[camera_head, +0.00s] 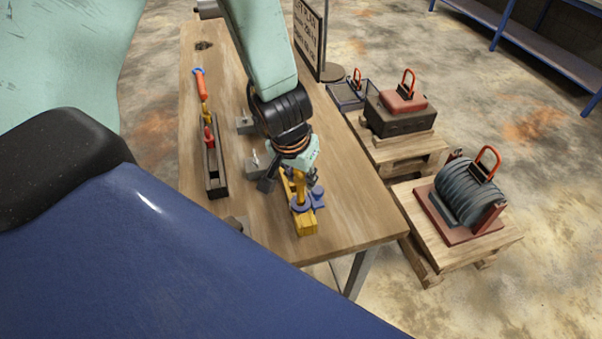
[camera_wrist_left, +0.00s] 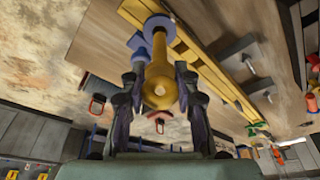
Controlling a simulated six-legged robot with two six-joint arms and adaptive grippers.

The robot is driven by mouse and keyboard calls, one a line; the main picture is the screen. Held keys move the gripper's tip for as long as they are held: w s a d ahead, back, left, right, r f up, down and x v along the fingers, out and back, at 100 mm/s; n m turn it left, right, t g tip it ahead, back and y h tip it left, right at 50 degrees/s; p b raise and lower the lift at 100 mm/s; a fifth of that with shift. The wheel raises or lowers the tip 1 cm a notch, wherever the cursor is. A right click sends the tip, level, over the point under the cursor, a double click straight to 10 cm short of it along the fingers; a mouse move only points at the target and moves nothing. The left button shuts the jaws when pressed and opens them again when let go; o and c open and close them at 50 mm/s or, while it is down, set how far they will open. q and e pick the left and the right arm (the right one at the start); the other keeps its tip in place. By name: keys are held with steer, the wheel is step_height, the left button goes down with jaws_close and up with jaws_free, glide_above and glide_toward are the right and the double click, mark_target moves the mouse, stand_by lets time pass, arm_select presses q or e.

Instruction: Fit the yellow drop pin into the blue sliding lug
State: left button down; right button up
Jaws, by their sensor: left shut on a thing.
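The yellow drop pin (camera_head: 300,186) stands about upright in my left gripper (camera_head: 290,178), whose jaws are shut on it. In the left wrist view the pin (camera_wrist_left: 158,75) runs between the two fingers of the left gripper (camera_wrist_left: 160,88). The pin's far end meets the blue sliding lug (camera_head: 302,206); the lug also shows in the left wrist view (camera_wrist_left: 156,24). I cannot tell how deep the pin sits in it. The lug is on a yellow rail (camera_head: 306,226) near the table's front right. My right gripper is not in view.
On the wooden table (camera_head: 350,205), a dark channel (camera_head: 215,180) with a red part lies left, with an orange-handled tool (camera_head: 200,85) behind it. Small grey blocks (camera_head: 245,125) stand near my arm. Pallets with a cable drum (camera_head: 466,192) and a dark case (camera_head: 398,115) stand right.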

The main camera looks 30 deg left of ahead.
mark_target(300, 180)
arm_select(q)
steer(key=shift+f+b, duration=1.35)
steer(key=shift+f, duration=0.2)
steer(key=c, duration=0.9)
jaws_free()
steer(key=shift+r, duration=0.1)
steer(key=shift+v, duration=5.95)
